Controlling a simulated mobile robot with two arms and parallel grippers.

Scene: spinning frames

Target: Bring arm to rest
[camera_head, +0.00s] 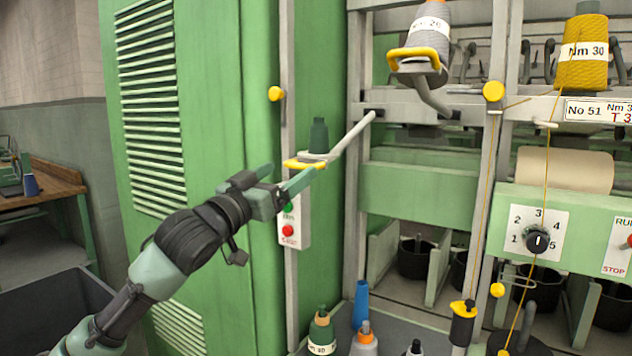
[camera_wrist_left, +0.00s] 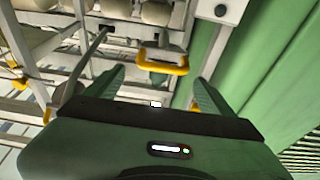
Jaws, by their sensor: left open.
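My left arm comes in from the lower left in the head view. Its left gripper (camera_head: 293,170) is open in front of the green cabinet, with nothing held between the fingers. A yellow-rimmed holder (camera_head: 297,165) on a grey bar carries a dark green cone (camera_head: 319,136) just beyond the fingertips. In the left wrist view, the open fingers (camera_wrist_left: 157,76) point towards a yellow loop (camera_wrist_left: 163,68), which shows between them. I cannot tell whether a finger touches the holder. My right gripper is in neither view.
A push-button box (camera_head: 290,228) hangs below the gripper on the post. A spinning frame with a dial panel (camera_head: 535,233) and yarn cones stands at right. Several bobbins, including a blue one (camera_head: 361,305), stand below. A wooden bench (camera_head: 50,180) is at far left.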

